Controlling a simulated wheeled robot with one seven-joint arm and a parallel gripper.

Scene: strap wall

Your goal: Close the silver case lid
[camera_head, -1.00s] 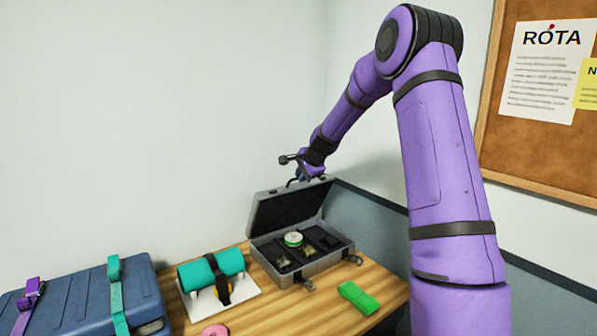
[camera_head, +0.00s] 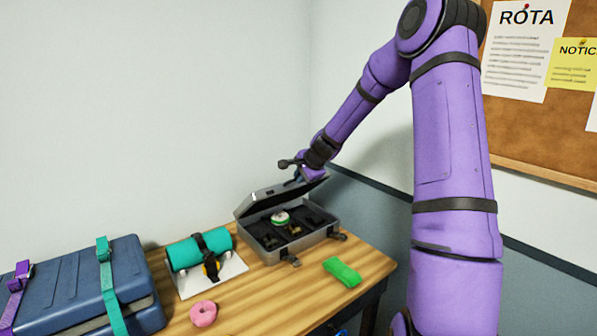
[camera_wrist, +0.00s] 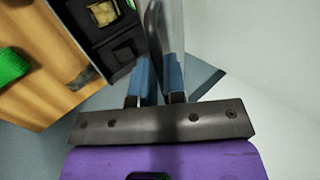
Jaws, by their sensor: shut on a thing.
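The silver case (camera_head: 300,247) stands on the wooden table against the wall. Its lid (camera_head: 272,197) is tilted, partly open over the dark foam interior, hinged at the back. My gripper (camera_head: 299,178) is at the lid's upper edge. A white and green roll (camera_head: 280,218) and small brassy pieces lie inside the case. Two latches (camera_head: 290,260) hang at its front. The fingertips are mostly hidden in the head view.
A green folded strap (camera_head: 342,272) lies in front of the case. To the left are a teal roll (camera_head: 188,252) on a white board, a pink ring (camera_head: 203,313) and a blue suitcase (camera_head: 70,285). A cork board (camera_head: 540,130) hangs on the right wall.

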